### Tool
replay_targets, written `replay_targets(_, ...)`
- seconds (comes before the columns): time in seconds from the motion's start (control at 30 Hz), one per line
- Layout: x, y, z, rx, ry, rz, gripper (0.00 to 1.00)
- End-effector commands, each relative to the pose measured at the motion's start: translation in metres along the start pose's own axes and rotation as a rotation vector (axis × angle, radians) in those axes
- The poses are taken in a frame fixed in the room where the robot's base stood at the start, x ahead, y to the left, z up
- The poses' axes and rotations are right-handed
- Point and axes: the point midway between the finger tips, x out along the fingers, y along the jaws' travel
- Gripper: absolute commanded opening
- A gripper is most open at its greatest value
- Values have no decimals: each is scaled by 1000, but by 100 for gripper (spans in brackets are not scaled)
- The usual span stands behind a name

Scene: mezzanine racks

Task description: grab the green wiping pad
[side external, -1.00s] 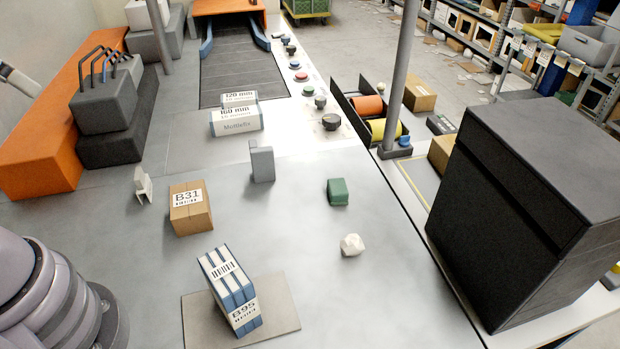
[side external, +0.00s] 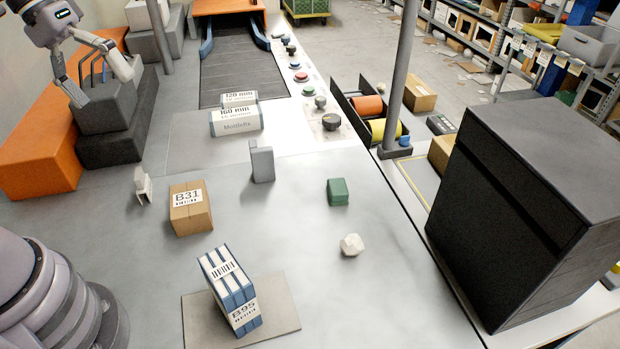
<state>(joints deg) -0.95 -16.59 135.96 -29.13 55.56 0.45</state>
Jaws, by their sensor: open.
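The green wiping pad (side external: 338,192) is a small block standing on the grey table right of the middle. Nothing touches it. My gripper (side external: 108,92) is at the upper left, above the dark grey blocks, far from the pad. Its fingers are spread apart and nothing is between them.
A large black case (side external: 520,210) stands right.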

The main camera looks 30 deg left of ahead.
Motion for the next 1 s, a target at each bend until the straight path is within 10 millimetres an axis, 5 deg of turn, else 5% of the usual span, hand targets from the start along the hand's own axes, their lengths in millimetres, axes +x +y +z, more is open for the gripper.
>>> replay_targets(0.2,63,47,-55,-399,-270,255,96)
replay_targets(0.43,146,65,-132,-876,-442,496,96)
replay_targets(0.6,226,44,-186,-1251,-481,644,96)
replay_targets(0.8,312,-8,-221,-1615,-432,759,96)
replay_targets(1.0,348,-36,-230,-1761,-382,801,96)
